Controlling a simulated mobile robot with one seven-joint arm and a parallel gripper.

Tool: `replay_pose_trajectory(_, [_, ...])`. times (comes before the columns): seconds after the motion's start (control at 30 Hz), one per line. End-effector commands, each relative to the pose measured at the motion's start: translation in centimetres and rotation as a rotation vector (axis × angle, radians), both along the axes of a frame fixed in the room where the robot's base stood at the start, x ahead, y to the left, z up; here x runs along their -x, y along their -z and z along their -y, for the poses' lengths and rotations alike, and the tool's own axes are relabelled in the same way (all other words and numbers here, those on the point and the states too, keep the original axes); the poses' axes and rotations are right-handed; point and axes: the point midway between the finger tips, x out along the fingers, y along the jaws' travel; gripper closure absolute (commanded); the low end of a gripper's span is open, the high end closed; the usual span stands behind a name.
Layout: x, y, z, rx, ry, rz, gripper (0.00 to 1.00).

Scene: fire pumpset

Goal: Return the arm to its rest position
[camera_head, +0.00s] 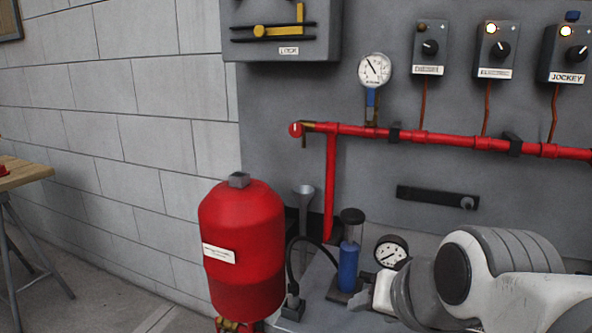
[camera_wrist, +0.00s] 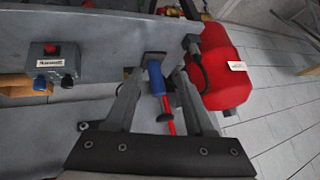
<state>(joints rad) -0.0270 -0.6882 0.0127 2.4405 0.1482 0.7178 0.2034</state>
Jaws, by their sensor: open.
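My arm (camera_head: 500,280) reaches in from the lower right of the head view, its white and grey links low in front of the panel base. My gripper (camera_wrist: 158,76) shows in the wrist view with its two grey fingers spread apart and nothing clasped. A blue cylinder (camera_wrist: 155,77) with a red rod shows in the gap between the fingers in the wrist view; its distance from them is unclear. In the head view a blue cylinder with a dark cap (camera_head: 348,266) stands left of my arm. The fingers are not clearly visible in the head view.
A red tank (camera_head: 241,250) stands left of the blue cylinder. A red pipe (camera_head: 450,139) with a gauge (camera_head: 375,70) crosses the grey panel under several switch boxes. A second gauge (camera_head: 391,251) sits close to my arm. A grey box (camera_wrist: 54,60) is left in the wrist view.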

Motion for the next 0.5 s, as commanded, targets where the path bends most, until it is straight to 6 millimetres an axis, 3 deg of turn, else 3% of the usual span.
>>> replay_pose_trajectory(0.1, [5.3, 3.7, 3.5, 0.249, -0.166, -0.165, 0.46])
replay_pose_trajectory(0.2, [5.2, 0.0, 3.4, 0.255, -0.175, -0.167, 0.46])
replay_pose_trajectory(0.5, [5.2, -7.6, 3.3, 0.252, -0.174, -0.166, 0.46])
